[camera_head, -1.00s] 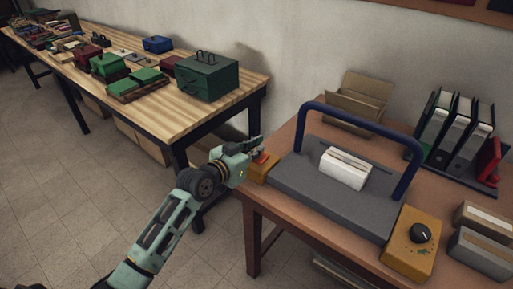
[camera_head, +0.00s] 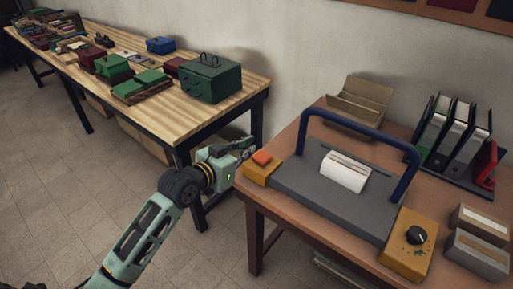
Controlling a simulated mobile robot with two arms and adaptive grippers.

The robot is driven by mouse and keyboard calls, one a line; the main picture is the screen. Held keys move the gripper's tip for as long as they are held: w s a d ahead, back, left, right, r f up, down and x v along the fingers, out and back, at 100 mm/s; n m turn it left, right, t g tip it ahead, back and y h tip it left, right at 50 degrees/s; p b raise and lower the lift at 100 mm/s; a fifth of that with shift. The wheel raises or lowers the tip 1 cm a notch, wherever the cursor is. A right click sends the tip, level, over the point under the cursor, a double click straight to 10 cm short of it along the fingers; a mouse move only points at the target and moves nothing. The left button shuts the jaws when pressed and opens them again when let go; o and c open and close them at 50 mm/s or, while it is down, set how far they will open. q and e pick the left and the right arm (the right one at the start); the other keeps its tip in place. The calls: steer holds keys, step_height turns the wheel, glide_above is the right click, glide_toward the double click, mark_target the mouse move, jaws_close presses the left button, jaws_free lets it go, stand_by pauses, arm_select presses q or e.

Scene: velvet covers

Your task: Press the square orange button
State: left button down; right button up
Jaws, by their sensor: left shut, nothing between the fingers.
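The square orange button (camera_head: 262,157) sits on top of a yellow box (camera_head: 259,174) at the left end of a grey machine (camera_head: 327,203) with a blue bar handle. My left gripper (camera_head: 243,146) is shut and empty. In the picture it is just left of and slightly above the button, apart from it, by the left edge of the brown table. The button's top is fully visible. My right gripper is not in view.
A yellow box with a black knob (camera_head: 417,236) is at the machine's right end. The blue handle (camera_head: 362,126) arches over the machine. Binders (camera_head: 456,135) and a cardboard holder (camera_head: 357,104) stand behind. A wooden bench (camera_head: 215,112) with boxes is at the back left.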

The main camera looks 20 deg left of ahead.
arm_select(q)
steer(key=shift+v, duration=2)
steer(key=c, duration=2.5)
jaws_free()
steer(key=shift+w+r, duration=0.1)
steer(key=shift+r, duration=0.05)
